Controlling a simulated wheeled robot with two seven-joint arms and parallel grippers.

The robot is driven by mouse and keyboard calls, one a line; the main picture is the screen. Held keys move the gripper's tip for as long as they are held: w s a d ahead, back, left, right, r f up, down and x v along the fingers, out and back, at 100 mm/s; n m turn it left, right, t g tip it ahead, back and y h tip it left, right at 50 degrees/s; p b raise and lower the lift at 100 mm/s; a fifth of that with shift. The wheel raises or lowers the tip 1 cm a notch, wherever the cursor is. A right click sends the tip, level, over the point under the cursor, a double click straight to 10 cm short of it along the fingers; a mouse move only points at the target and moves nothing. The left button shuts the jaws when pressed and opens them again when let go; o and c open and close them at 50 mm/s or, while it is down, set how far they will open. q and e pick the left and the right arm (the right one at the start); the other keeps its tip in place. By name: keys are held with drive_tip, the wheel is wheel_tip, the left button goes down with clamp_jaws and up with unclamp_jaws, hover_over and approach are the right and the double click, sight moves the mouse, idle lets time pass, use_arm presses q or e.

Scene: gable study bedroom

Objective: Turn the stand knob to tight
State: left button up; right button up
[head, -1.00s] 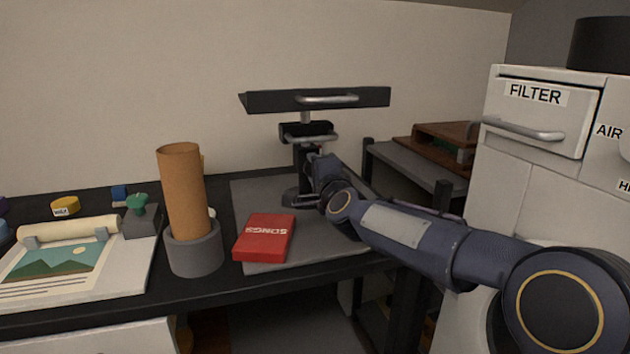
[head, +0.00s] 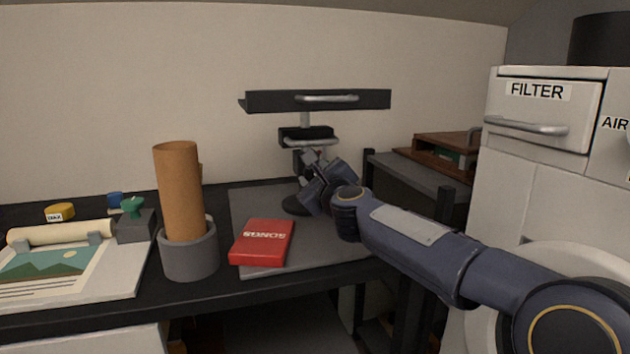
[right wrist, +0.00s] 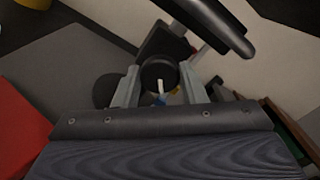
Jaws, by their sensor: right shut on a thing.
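The stand (head: 305,120) is black, with a flat dark top that carries a silver bar handle, a post and a round base on a grey mat. Its knob (right wrist: 158,70) shows in the right wrist view as a dark round cap with a white pointer mark below it. My right gripper (right wrist: 160,78) has one finger on each side of the knob and is shut on it. In the head view my right gripper (head: 310,158) is at the stand's post, below the top, and hides the knob. I cannot read any tight marking. My left gripper is not in view.
A red SONGS book (head: 262,242) lies on the grey mat (head: 255,205). A cork-coloured tube stands in a grey holder (head: 190,255) to its left. A grey side shelf (head: 415,172) and a white cabinet labelled FILTER (head: 540,110) are at the right, near my arm.

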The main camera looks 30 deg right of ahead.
drive_tip(key=m+b, duration=0.1)
drive_tip(key=m, duration=0.4)
drive_tip(key=shift+f, duration=0.1)
drive_tip(key=shift+m, duration=0.4)
drive_tip(key=o, duration=1)
drive_tip(key=v, duration=0.7)
drive_tip(key=shift+s+a, duration=0.1)
drive_tip(key=shift+s, duration=0.3)
drive_tip(key=shift+s, duration=0.1)
